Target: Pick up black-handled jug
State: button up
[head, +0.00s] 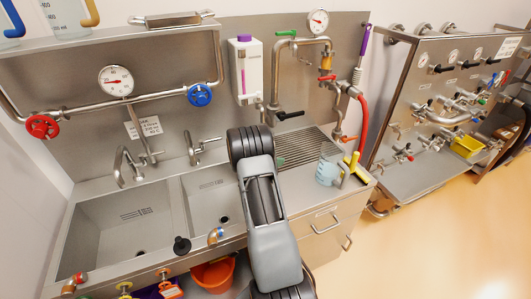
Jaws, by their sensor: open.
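A pale blue see-through jug (327,173) stands upright on the steel draining counter, right of my arm and near the counter's front right corner. A thin dark handle seems to be on its right side, but it is too small to be sure. My arm reaches up from the bottom middle in front of the sink. My gripper's fingers do not show in this view. Two more jugs stand on the upper left ledge, cut off by the picture's edge: one with a blue handle (12,18) and one with a tan handle (91,13).
A yellow-handled tool (355,168) is right beside the jug. A red hose (361,122) hangs behind it. A ribbed drainer (305,147) lies left of the jug. Two sink basins (120,235) are to the left. Open floor (430,240) is at the right.

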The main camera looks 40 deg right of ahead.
jog(key=shift+c, duration=0.2)
grip_shut()
dwell(0.3)
jog(key=shift+d+r, duration=0.1)
